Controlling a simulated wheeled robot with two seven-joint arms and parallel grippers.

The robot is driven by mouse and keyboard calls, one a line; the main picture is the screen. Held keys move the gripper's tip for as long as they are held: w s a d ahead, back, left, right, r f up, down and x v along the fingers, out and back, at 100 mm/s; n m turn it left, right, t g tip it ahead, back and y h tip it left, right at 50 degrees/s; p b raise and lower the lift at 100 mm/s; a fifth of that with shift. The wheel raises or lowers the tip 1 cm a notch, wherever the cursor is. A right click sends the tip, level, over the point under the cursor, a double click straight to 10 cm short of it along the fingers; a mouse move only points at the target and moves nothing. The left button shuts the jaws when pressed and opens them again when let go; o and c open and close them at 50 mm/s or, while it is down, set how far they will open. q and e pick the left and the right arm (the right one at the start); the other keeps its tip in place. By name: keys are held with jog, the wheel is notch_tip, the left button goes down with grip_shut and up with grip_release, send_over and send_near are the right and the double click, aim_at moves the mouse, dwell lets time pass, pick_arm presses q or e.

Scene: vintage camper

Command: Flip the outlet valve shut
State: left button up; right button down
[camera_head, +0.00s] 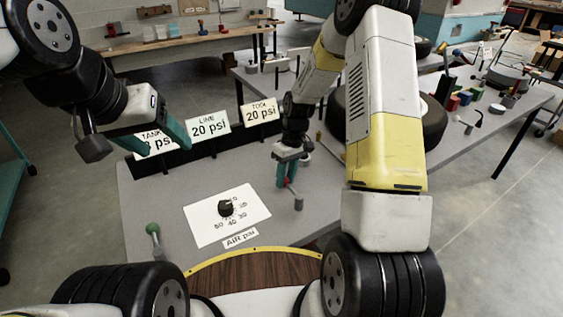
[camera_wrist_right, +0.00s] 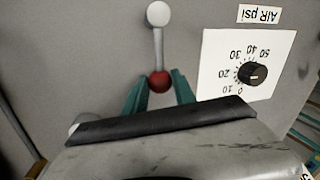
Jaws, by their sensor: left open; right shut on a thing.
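A valve lever with a red ball knob (camera_wrist_right: 160,82) stands on the right side of the grey panel. Its grey round pivot (camera_head: 298,203) shows in the head view, and also at the top of the right wrist view (camera_wrist_right: 158,13). No label marks it as the outlet valve. My right gripper (camera_head: 286,182) is shut on the red knob, with its teal fingers (camera_wrist_right: 160,93) on either side of it. My left gripper (camera_head: 158,140) is open and empty, in front of the TANK sign (camera_head: 157,145). A second lever with a green knob (camera_head: 152,229) stands at the panel's front left.
A white dial plate (camera_head: 204,229) with a black knob (camera_head: 226,208) lies between the two levers, with an AIR psi label (camera_head: 240,239) in front. LINE (camera_head: 209,126) and TOOL (camera_head: 260,110) signs reading 20 psi stand along the back. Cluttered tables (camera_head: 520,110) are behind at the right.

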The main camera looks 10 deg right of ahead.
jog(key=shift+s, duration=0.15)
jog(key=c, duration=1)
grip_release()
jog(key=shift+c, duration=0.2)
jog(key=r, duration=0.4)
jog(key=w+d+r, duration=0.1)
jog(key=r, duration=0.2)
jog(key=shift+r, duration=0.3)
